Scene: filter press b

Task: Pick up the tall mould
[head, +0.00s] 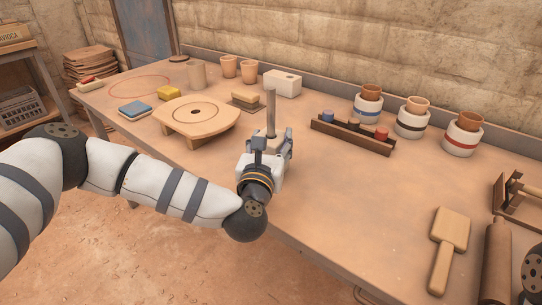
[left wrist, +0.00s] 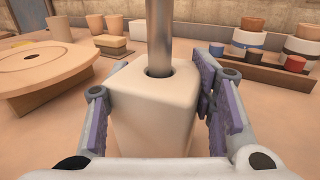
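The tall mould (left wrist: 150,115) is a pale block with a round hole in its top, upright in the left wrist view. A grey metal rod (left wrist: 160,35) stands in the hole, and the rod (head: 270,112) also rises behind my gripper in the head view. In the head view my gripper mostly hides the mould. My right gripper is not in view.
A dark rack of coloured jars (head: 352,136) is to the right. A wooden paddle (head: 448,245) lies front right. The table's middle right is clear.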

